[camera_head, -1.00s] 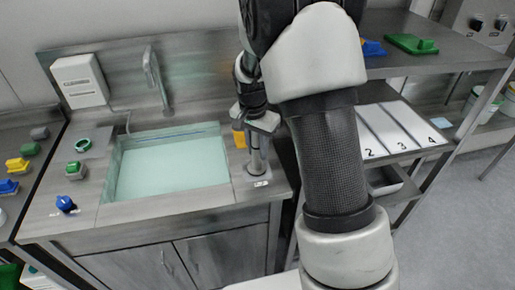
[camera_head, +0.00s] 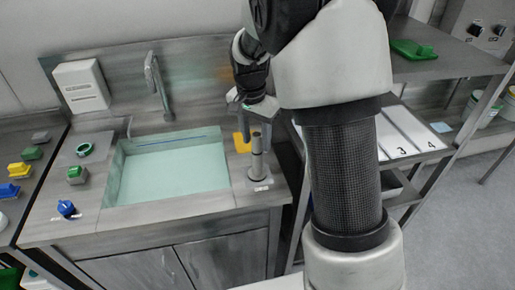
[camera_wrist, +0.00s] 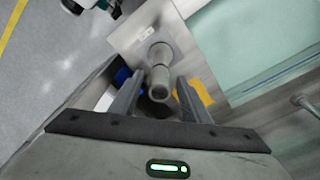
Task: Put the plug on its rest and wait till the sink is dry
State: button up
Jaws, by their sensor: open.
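The plug, a grey upright pipe (camera_head: 257,160), stands on its rest, a small labelled base (camera_head: 259,184) on the counter right of the sink. The sink (camera_head: 118,172) holds a flat, pale teal surface that looks like water; its depth cannot be told. My gripper (camera_head: 258,108) is just above the plug's top. In the wrist view my gripper (camera_wrist: 160,86) is open, with its two fingers apart on either side of the plug's top end (camera_wrist: 159,90) as seen from above. The plug looks free of the fingers.
A yellow piece (camera_head: 242,143) lies behind the plug. The tap (camera_head: 157,84) rises behind the sink. A steel shelf unit (camera_head: 450,66) stands to the right.

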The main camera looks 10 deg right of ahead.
jog(key=r, duration=0.5)
jog(key=shift+s+a, duration=0.15)
jog(key=shift+s, duration=0.05)
jog(key=s+r+n+t+y, duration=0.15)
jog(key=s+r+n, duration=0.25)
jog(key=s+r, duration=0.7)
jog(key=s+n+t, duration=0.3)
jog(key=s+n, duration=0.2)
jog(key=s, duration=0.8)
jog(key=shift+s+d+f, duration=0.15)
jog(key=shift+s+d, duration=0.05)
jog(key=shift+d, duration=0.1)
jog(key=shift+h, duration=0.25)
notch_tip(320, 180, up, 9)
jog(key=p, duration=0.9)
